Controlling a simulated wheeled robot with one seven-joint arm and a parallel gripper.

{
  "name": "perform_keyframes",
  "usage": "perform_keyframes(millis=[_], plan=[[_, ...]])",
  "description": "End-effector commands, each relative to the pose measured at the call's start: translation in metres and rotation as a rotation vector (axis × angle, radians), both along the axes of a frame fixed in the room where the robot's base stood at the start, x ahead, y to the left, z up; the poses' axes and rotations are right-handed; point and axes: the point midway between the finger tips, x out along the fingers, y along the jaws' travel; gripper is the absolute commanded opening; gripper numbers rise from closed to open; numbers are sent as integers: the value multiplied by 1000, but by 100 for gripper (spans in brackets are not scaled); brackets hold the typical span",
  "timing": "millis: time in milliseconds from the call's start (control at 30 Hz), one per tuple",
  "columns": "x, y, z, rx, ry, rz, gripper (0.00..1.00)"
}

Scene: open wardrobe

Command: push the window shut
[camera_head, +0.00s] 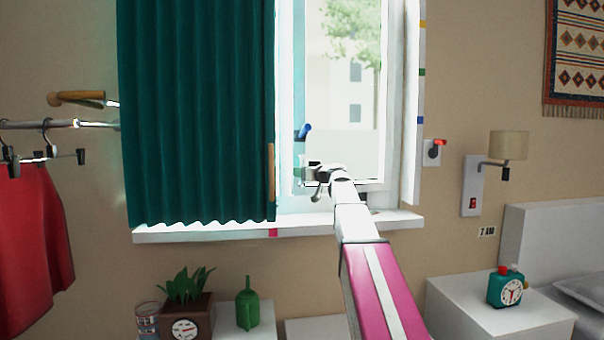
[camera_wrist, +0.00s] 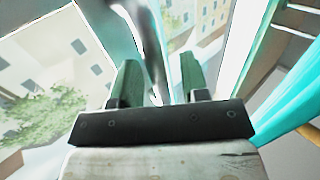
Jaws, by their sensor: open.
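The window (camera_head: 372,150) has a white frame and glass with a tree and a pale building behind it. A blue handle (camera_head: 303,131) is at the left side of the glass. How far the window stands open is hard to tell. My gripper (camera_head: 315,180) is in front of the lower glass, below the blue handle. In the wrist view my gripper (camera_wrist: 160,75) has two green fingers spread apart. A grey bar (camera_wrist: 152,50) shows between or beyond them; I cannot tell whether they touch it. Window glass (camera_wrist: 50,85) fills the left of that view.
A teal curtain (camera_head: 195,110) hangs left of the window, with a wooden bar (camera_head: 271,172) at its edge. The white sill (camera_head: 200,233) runs below. A lamp (camera_head: 508,146), a wall switch (camera_head: 473,203) and a nightstand with a clock (camera_head: 509,287) are at the right.

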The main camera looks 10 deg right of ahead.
Motion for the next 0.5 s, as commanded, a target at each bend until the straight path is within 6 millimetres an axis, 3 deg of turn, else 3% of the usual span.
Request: perform_keyframes(millis=[133, 233, 500], plan=[[0, 0, 0, 0, 0, 0, 38], [0, 0, 0, 0, 0, 0, 7], [10, 1, 1, 0, 0, 0, 8]])
